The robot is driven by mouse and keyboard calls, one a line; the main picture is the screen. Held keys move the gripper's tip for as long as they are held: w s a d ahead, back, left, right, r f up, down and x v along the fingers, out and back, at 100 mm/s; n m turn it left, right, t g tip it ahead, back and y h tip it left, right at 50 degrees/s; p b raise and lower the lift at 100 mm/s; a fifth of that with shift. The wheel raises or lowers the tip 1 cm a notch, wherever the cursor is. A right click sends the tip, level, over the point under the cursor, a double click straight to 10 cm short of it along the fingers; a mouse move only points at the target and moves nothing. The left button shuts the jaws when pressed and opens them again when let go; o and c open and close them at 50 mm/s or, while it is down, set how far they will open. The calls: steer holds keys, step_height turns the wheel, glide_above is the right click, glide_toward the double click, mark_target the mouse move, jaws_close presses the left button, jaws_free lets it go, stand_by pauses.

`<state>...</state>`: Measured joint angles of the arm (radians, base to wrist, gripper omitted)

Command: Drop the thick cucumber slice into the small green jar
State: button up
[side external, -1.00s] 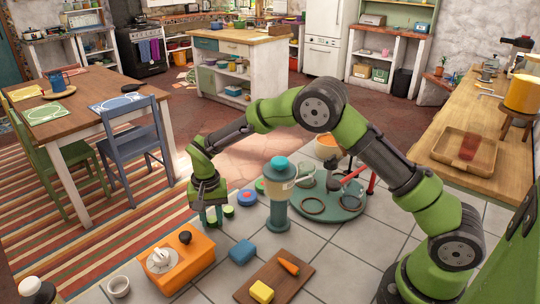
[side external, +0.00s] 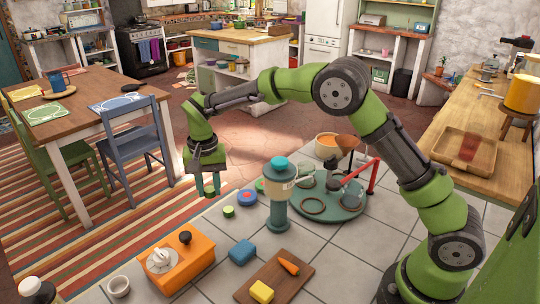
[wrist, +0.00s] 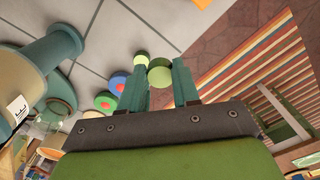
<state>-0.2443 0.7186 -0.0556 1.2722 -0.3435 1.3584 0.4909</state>
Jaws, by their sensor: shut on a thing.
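My gripper (side external: 208,188) is raised above the tiled floor, fingers pointing down. In the wrist view its fingertips (wrist: 160,84) are shut on a thick green cucumber slice (wrist: 159,75). In the side view the fingers mostly hide that slice. A second green slice (side external: 229,211) lies on the tiles to the right; it also shows in the wrist view (wrist: 141,57). A small round green container (side external: 261,186) with a reddish middle stands further right, partly behind the teal dispenser. It may be the small green jar; I cannot tell for sure.
A blue round container (side external: 246,198) with a red middle sits beside the green one. The tall teal dispenser (side external: 279,200) stands right of them. A teal round stand (side external: 335,210) holds glass jars. An orange box (side external: 186,265), blue block (side external: 242,251) and cutting board (side external: 285,276) lie nearer.

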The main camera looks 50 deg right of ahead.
steer(key=s+d+r+m, duration=0.1)
steer(key=d+r+m, duration=0.1)
steer(key=d, duration=0.7)
steer(key=s+d+r+m, duration=0.1)
steer(key=d+r+m, duration=0.1)
steer(key=d, duration=0.7)
steer(key=s+d+m, duration=0.2)
steer(key=s+d, duration=0.6)
steer(key=d, duration=0.3)
steer(key=shift+w+a+f, duration=0.1)
steer(key=shift+f, duration=1.1)
steer(key=shift+w+a+f, duration=0.1)
steer(key=shift+f, duration=1.05)
steer(key=shift+f, duration=0.35)
steer(key=o, duration=1.1)
